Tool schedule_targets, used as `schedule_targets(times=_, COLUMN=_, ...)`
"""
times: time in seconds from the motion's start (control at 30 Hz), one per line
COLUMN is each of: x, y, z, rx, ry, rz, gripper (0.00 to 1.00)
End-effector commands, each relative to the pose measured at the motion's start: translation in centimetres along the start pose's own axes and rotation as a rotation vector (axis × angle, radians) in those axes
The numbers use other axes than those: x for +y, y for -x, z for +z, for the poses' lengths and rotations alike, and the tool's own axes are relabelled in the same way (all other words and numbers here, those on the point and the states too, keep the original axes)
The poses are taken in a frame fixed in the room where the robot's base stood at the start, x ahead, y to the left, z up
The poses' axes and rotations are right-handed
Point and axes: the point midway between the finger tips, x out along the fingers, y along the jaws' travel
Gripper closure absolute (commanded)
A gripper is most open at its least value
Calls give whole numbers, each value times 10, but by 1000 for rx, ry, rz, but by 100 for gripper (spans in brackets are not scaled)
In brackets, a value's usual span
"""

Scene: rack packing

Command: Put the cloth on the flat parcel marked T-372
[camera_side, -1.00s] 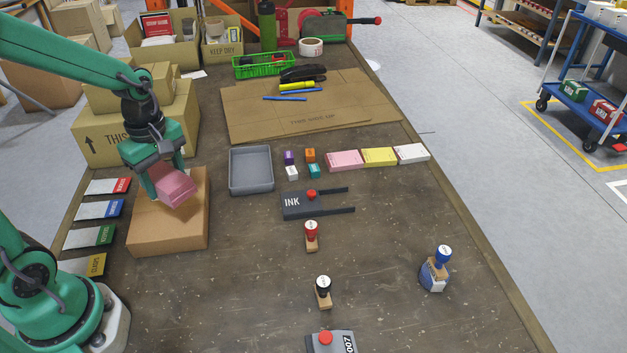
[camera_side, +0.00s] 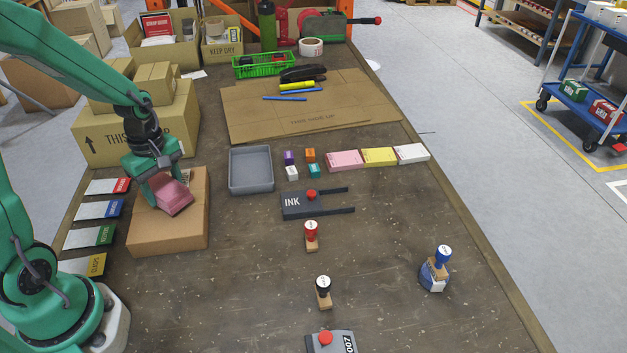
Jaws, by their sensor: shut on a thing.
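The cloth (camera_side: 175,200) is a folded pink block in my gripper (camera_side: 165,190), over the far part of a flat brown parcel (camera_side: 165,232). My gripper is shut on it, with green fingers at its sides. The cloth looks tilted, and I cannot tell whether its underside touches the parcel top. The parcel lies flat on the table at the left; no T-372 marking is readable on it, and the cloth and gripper hide part of its top.
A grey tray (camera_side: 234,185) stands right of the parcel. Flat cards with coloured ends, such as the blue one (camera_side: 98,210), lie along its left. A large carton (camera_side: 95,140) stands behind. Stamps, including a red one (camera_side: 311,232), stand right; bare table lies between.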

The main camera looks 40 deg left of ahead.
Motion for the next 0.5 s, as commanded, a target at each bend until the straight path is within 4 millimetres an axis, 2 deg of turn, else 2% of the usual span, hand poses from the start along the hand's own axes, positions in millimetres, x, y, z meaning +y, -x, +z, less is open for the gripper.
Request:
schedule_targets(times=0.13, x=0, y=-9, z=0, rx=0, ry=0, rz=-1, gripper=67)
schedule_targets(times=0.5, x=0, y=-11, z=0, rx=0, ry=0, rz=-1, gripper=67)
